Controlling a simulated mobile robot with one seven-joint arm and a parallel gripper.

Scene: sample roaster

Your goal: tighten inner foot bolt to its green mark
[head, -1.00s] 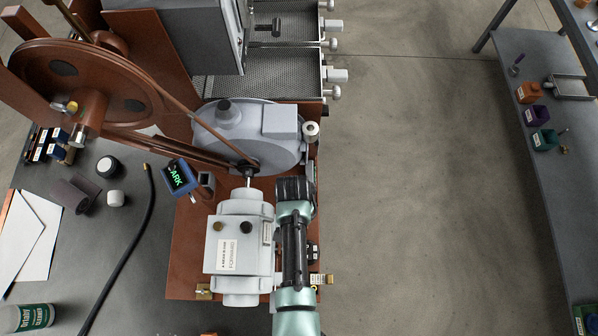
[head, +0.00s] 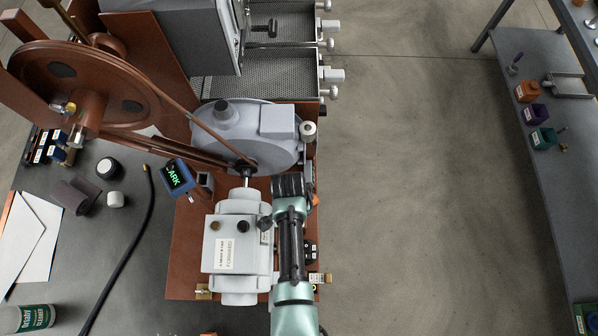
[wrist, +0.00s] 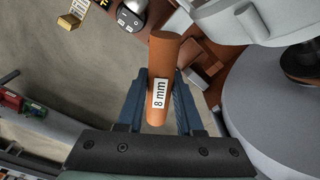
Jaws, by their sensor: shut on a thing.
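My gripper (wrist: 164,84) is shut on an orange cylindrical handle labelled "8 mm" (wrist: 163,58), seen between its blue fingers in the wrist view. In the head view my gripper (head: 291,183) is beside the right side of the grey motor (head: 238,205), and only a sliver of orange shows at its right. The handle's working end is hidden. A dark rounded part with a white label (wrist: 131,14) lies beyond the handle in the wrist view. I cannot make out the inner foot bolt or its green mark in either view.
A brown base plate (head: 187,245) carries the motor and a grey round housing (head: 245,140). A bench with coloured holders (head: 541,138) stands far right. The floor between is clear.

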